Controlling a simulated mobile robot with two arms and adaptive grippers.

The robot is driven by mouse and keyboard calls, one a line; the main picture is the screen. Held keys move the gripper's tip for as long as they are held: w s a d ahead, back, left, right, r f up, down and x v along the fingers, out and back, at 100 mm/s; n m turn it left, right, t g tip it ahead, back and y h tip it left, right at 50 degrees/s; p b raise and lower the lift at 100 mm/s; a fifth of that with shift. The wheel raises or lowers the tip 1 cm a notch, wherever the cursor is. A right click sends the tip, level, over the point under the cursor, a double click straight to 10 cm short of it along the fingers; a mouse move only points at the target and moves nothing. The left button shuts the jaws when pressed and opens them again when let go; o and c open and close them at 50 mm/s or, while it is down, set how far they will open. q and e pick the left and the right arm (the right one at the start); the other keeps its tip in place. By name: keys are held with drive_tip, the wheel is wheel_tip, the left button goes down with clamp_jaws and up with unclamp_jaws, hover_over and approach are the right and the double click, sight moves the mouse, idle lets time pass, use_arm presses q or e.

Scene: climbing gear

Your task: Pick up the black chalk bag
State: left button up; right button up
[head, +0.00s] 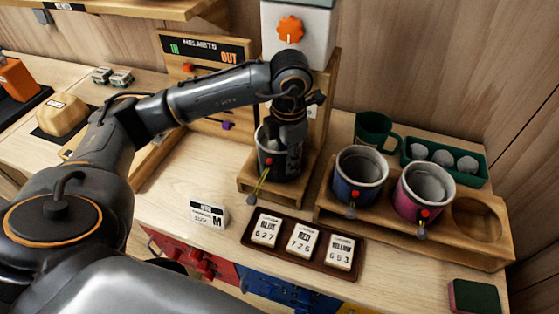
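The black chalk bag (267,165) stands upright on a wooden stand below a white box with an orange knob. A red toggle and a yellow-green cord hang on its front. My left arm reaches over from the left, and my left gripper (290,150) points down at the bag's right side, overlapping its rim. The gripper hides part of the bag's opening. The fingertips are too dark and covered to show whether they are closed on the bag. My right gripper is out of view.
A wooden rack (440,238) at right holds a blue bag (358,190) and a pink bag (420,208), with an empty round hole beside them. Behind are a green mug (372,128) and a green tray (477,178) of chalk balls. A card tray (257,252) lies in front.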

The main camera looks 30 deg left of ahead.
sight(275, 172)
use_arm(q)
wheel_tip(275, 172, down, 4)
drive_tip(key=shift+s+r+p, duration=0.1)
drive_tip(key=shift+r+p, duration=0.05)
drive_tip(key=shift+p, duration=0.65)
drive_tip(key=shift+f, duration=0.4)
drive_tip(key=shift+c, duration=0.4)
clamp_jaws()
